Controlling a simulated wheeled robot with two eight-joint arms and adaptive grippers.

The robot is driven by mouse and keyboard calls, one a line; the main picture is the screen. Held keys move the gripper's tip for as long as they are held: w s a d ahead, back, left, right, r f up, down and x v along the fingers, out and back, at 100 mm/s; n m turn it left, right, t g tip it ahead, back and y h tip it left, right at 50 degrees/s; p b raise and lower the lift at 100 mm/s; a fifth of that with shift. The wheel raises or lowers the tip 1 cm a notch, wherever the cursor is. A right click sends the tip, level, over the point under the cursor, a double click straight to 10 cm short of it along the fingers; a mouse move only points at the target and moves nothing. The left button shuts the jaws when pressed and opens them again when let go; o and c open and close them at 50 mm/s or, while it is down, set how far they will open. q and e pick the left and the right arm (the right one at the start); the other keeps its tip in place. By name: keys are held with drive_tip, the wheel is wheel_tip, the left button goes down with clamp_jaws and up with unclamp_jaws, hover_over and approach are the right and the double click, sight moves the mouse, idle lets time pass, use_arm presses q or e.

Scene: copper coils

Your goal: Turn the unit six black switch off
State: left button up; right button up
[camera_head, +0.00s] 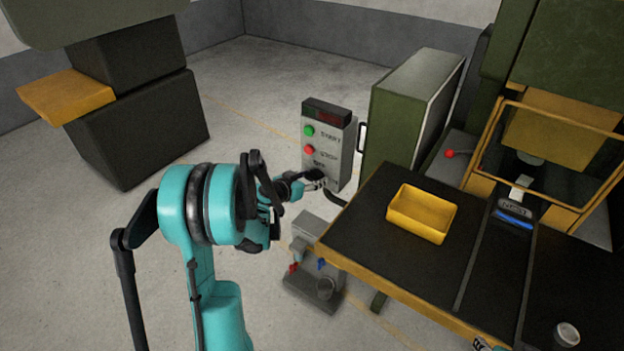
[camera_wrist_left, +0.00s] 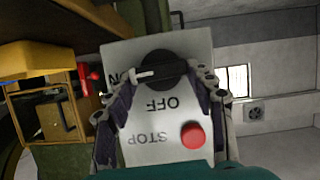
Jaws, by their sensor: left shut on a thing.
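The grey control box (camera_head: 328,145) stands beside the green cabinet, with a green START button (camera_head: 309,130), a red STOP button (camera_head: 309,149) and the black switch (camera_head: 315,174) low on its face. The left wrist view shows the black switch (camera_wrist_left: 163,68) upside down, its white mark pointing left toward the partly hidden ON label. The OFF label (camera_wrist_left: 161,104) and the red STOP button (camera_wrist_left: 193,135) lie below it there. My left gripper (camera_head: 308,182) is at the switch, its fingers shut on the knob from both sides. A small piece of my right gripper (camera_head: 487,345) shows at the bottom edge.
A black-topped table (camera_head: 375,235) with a yellow tray (camera_head: 421,213) is to the right. A grey stand (camera_head: 315,240) with red and blue levers is below the box. The green cabinet (camera_head: 408,110) is close on the box's right. Floor to the left is open.

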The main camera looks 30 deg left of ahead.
use_arm(q)
drive_tip(key=n+b, duration=0.1)
drive_tip(key=n+h+b, duration=0.2)
drive_tip(key=shift+a+f, duration=0.25)
drive_tip(key=shift+a, duration=0.05)
drive_tip(key=n+h+b, duration=0.2)
drive_tip(key=n+b, duration=0.1)
drive_tip(key=shift+a+f+b, duration=0.15)
drive_tip(key=shift+a+b, duration=0.1)
drive_tip(key=shift+b, duration=0.05)
drive_tip(key=n+b, duration=0.1)
drive_tip(key=n+t+h+b, duration=0.1)
drive_tip(key=n+b, duration=0.1)
drive_tip(key=shift+a+f+n+h, duration=0.15)
drive_tip(key=shift+f+n+h, duration=0.1)
drive_tip(key=shift+n+h, duration=0.15)
drive_tip(key=shift+n+t+h+b, duration=0.5)
drive_tip(key=shift+n+t+b, duration=0.2)
drive_tip(key=shift+n+b, duration=0.9)
drive_tip(key=o, duration=1.2)
drive_tip(key=shift+c, duration=0.2)
